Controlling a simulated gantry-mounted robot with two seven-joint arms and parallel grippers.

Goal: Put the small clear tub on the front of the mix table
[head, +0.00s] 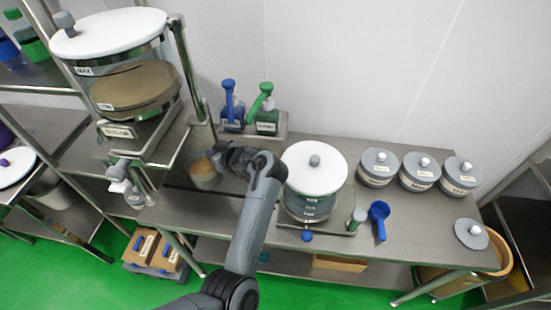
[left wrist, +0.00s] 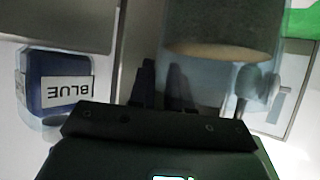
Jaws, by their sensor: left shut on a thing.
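The small clear tub (head: 205,178), with tan contents, is at the left part of the steel mix table (head: 365,228). My left gripper (head: 220,160) reaches it from the right and is shut on its wall. In the left wrist view the tub (left wrist: 222,25) fills the upper right, and my left gripper's fingers (left wrist: 162,85) straddle its side wall, one inside and one outside. The head view does not show clearly whether the tub touches the surface below. My right gripper is in neither view.
A large lidded tank (head: 135,92) on a stand is at the left. A blue spray bottle (head: 232,112) and a green one (head: 267,118) stand behind. A white-lidded vessel (head: 313,172), blue scoop (head: 379,218) and lidded jars (head: 419,172) are to the right. The table's front left is clear.

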